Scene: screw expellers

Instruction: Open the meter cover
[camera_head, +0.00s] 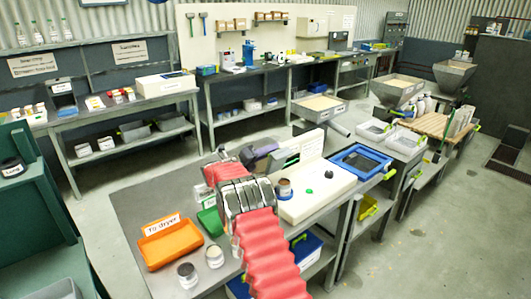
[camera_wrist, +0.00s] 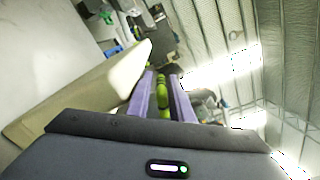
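The meter appears to be the white box (camera_head: 318,192) on the near table, with a green button and a dark round cup (camera_head: 284,188) at its left end. An upright white panel with a dark display (camera_head: 288,161) stands behind it. I cannot clearly make out which part is the cover. My gripper (camera_head: 266,149), with purple fingers, is just left of the panel, partly hidden by my red arm. In the wrist view the fingers (camera_wrist: 164,90) are apart, with lime-green bits showing between them; nothing is clearly held. A pale slab (camera_wrist: 75,100) lies close on their left.
An orange "To dryer" tray (camera_head: 171,242), two small jars (camera_head: 187,274) and a green scoop-like tray (camera_head: 210,222) are on the table's left side. A blue-framed tray (camera_head: 361,161) stands right of the meter. Open floor (camera_head: 430,230) lies to the right.

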